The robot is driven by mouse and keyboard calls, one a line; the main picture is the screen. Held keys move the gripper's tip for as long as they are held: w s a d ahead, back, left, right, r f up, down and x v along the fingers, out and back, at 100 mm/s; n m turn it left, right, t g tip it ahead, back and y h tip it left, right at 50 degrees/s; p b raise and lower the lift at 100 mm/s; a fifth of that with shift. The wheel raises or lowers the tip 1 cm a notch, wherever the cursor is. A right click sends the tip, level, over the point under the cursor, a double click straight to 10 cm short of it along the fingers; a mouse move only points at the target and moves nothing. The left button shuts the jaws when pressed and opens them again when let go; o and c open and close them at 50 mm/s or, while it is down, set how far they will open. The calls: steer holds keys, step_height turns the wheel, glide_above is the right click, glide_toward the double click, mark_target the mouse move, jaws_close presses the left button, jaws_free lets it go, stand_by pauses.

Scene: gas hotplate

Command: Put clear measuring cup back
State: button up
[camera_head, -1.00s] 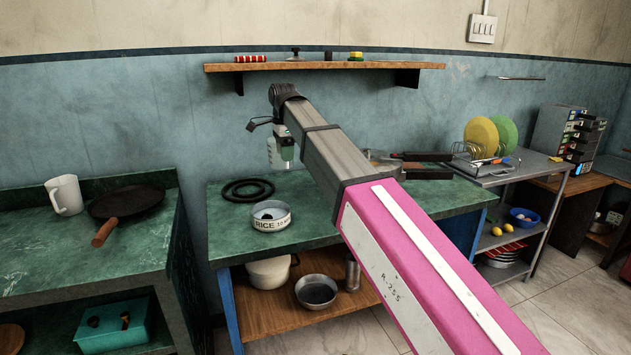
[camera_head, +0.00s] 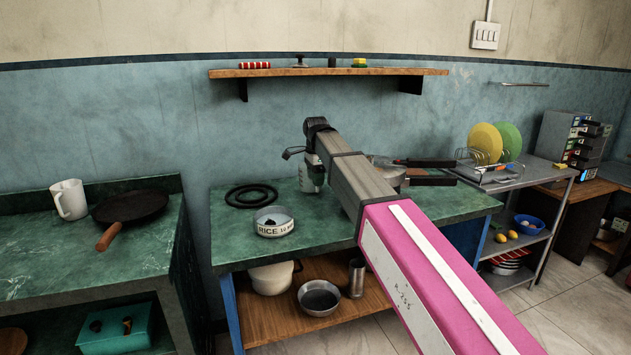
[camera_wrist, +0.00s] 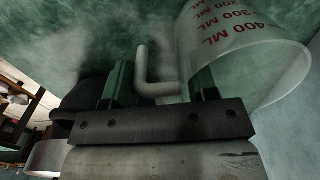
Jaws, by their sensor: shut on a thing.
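The clear measuring cup (camera_wrist: 245,65) with red ML marks fills the upper right of the wrist view. Its pale bent handle (camera_wrist: 147,75) lies between the two green fingers of my gripper (camera_wrist: 162,88), which is shut on it. The cup is mostly hidden there by my arm and gripper. I cannot tell whether it touches the counter.
A rice tin (camera_head: 273,222) and black rings (camera_head: 251,195) are on the counter to the left. A white jug (camera_head: 69,199) and dark pan (camera_head: 130,207) are on the left counter. A wall shelf (camera_head: 330,72) hangs above.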

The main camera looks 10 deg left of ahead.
steer(key=shift+f, duration=0.6)
steer(key=o, duration=1.2)
steer(key=shift+f, duration=0.1)
step_height(320, 180, up, 12)
steer(key=shift+s+r, duration=0.15)
